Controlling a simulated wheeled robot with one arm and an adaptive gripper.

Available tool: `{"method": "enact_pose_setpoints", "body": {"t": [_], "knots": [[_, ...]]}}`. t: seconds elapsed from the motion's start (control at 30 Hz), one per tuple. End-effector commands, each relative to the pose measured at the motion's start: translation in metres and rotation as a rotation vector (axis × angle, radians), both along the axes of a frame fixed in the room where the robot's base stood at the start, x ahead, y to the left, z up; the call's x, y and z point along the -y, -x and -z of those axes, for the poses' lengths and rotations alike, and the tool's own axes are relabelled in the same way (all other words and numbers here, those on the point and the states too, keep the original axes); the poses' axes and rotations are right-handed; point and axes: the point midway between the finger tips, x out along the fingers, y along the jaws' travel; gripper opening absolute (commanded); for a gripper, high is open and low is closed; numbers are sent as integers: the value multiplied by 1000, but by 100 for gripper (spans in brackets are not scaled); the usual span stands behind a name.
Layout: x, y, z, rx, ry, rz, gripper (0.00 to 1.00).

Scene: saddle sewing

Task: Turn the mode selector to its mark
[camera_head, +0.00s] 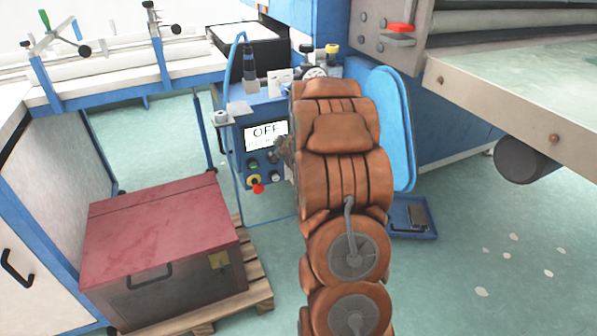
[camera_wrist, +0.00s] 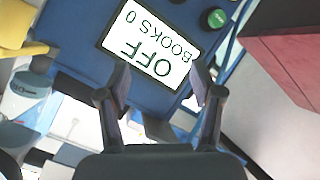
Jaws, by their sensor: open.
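The blue control panel (camera_head: 238,172) stands left of my arm in the head view. Its screen (camera_head: 262,134) reads OFF; in the wrist view the screen (camera_wrist: 152,48) appears upside down and reads OFF, BOOKS 0. Below the screen are a green button (camera_head: 253,163), dark round controls (camera_head: 272,157) and a red mushroom button (camera_head: 258,188). I cannot tell which dark control is the mode selector, and its mark is not readable. A green button (camera_wrist: 215,18) shows beyond the right finger.
A red-topped chest (camera_head: 160,235) sits on a wooden pallet (camera_head: 258,285) at left. A blue padded panel (camera_head: 390,125) and a large machine table (camera_head: 520,90) stand right of my arm. A small blue tray (camera_head: 428,234) lies on the floor. Floor between chest and panel is partly clear.

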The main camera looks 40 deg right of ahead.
Motion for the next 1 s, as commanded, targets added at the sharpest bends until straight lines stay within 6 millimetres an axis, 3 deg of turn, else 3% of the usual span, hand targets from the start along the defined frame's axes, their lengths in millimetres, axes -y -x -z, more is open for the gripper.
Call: {"method": "enact_pose_setpoints", "body": {"t": [0.03, 0.1, 0.3, 0.5, 0.77, 1.0], "knots": [[16, -1, 31, 28, 17, -5, 66], [33, -4, 53, 79, 51, -23, 66], [78, -4, 106, 234, 150, -65, 66], [104, 7, 143, 354, 219, -89, 66], [114, 12, 151, 417, 257, -101, 66], [121, -10, 152, 419, 259, -102, 66]]}}
